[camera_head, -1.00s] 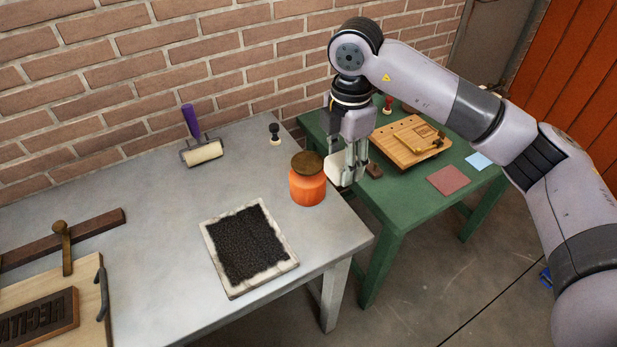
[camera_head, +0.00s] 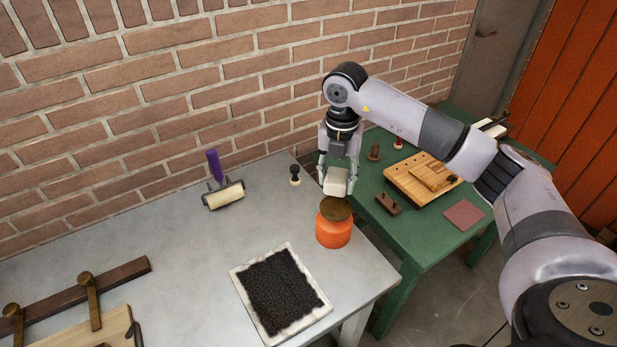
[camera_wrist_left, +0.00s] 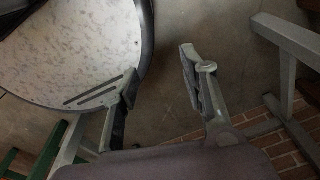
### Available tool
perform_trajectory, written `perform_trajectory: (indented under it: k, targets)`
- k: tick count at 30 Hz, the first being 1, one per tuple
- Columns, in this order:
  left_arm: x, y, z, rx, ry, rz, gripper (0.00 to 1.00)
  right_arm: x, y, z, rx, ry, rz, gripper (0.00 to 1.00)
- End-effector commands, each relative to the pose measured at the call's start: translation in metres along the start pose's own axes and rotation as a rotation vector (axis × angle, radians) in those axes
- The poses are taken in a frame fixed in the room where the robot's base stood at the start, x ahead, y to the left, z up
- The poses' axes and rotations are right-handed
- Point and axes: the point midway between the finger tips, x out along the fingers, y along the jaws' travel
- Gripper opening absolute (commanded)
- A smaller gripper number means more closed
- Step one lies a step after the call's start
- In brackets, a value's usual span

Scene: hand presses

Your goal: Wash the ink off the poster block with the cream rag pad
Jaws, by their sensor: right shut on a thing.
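My right gripper (camera_head: 337,178) points down and is shut on the cream rag pad (camera_head: 336,182), a small pale block. It holds the pad just behind the dark lid of the orange jar (camera_head: 334,230), near the grey table's right end. The poster block is out of view in the head view. Only a corner of a pale wooden board (camera_head: 85,333) shows at the lower left. My left gripper (camera_wrist_left: 160,65) shows in the left wrist view, with its fingers wide apart and nothing between them.
On the grey table (camera_head: 190,270) are a black ink slab (camera_head: 281,292), a purple-handled roller (camera_head: 223,192), a small dark-knobbed stamp (camera_head: 295,175) and a dark wooden bar (camera_head: 112,282). The green table (camera_head: 412,238) holds a wooden tray (camera_head: 405,190) and a reddish pad (camera_head: 464,214).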

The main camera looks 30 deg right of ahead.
Motion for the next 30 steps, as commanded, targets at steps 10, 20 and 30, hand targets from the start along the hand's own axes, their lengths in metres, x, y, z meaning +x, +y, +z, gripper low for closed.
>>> perform_trajectory:
  k: [10, 20, 30]
  targets:
    - [0.011, 0.019, -0.003, -0.007, 0.004, 0.022, 0.40, 0.017, -0.006, 0.004, -0.024, -0.002, -0.003, 0.20]
    - [0.035, 0.019, 0.000, -0.004, 0.003, 0.021, 0.40, 0.052, -0.006, 0.004, -0.023, -0.003, -0.003, 0.20]
    - [0.040, 0.015, 0.002, -0.003, 0.002, 0.016, 0.40, 0.061, -0.006, 0.004, -0.023, -0.003, -0.003, 0.20]
